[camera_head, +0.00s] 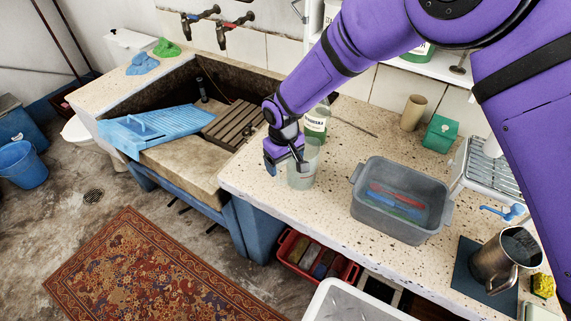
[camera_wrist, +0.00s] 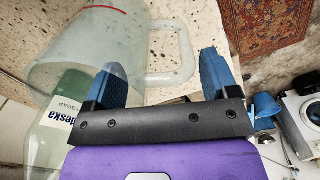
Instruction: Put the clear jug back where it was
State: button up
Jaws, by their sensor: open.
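The clear jug (camera_head: 304,172) stands upright on the speckled stone counter (camera_head: 335,190), near its left end beside the trough. In the wrist view the jug (camera_wrist: 85,50) fills the upper left, with a red line on its wall. Its handle (camera_wrist: 187,52) shows between the two blue fingers of my gripper (camera_wrist: 162,68). The fingers are open and apart on either side of the handle, and I cannot tell whether they touch it. In the head view my gripper (camera_head: 286,158) is at the jug's left side and hides part of it.
A green soap bottle (camera_head: 316,121) stands close behind the jug. A grey basin (camera_head: 385,222) with red and blue items sits to the right. The stone trough (camera_head: 175,165) holds a blue washboard (camera_head: 160,128) and wooden slats. The counter between jug and basin is clear.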

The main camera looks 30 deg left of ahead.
notch_tip(320, 180, up, 11)
jog(key=shift+s, duration=0.2)
jog(key=shift+w+d+r, duration=0.1)
jog(key=w+d+r+m+t, duration=0.1)
jog(key=w+d+r+m, duration=0.2)
jog(key=d+r, duration=1.05)
jog(key=w+d+r+m+t, duration=0.1)
jog(key=w+d+r+m, duration=0.25)
jog(key=d+r, duration=1)
jog(key=s+d+r+m+t, duration=0.1)
jog(key=s+d, duration=0.3)
jog(key=d, duration=0.6)
jog(key=s+d+r+m+t, duration=0.15)
jog(key=s+d, duration=0.25)
jog(key=d, duration=0.7)
jog(key=s+d+m, duration=0.4)
jog(key=s+d, duration=0.5)
jog(key=s, duration=0.3)
jog(key=shift+s+d+f+t, duration=0.2)
jog(key=shift+s+f+t, duration=0.15)
jog(key=shift+f, duration=0.1)
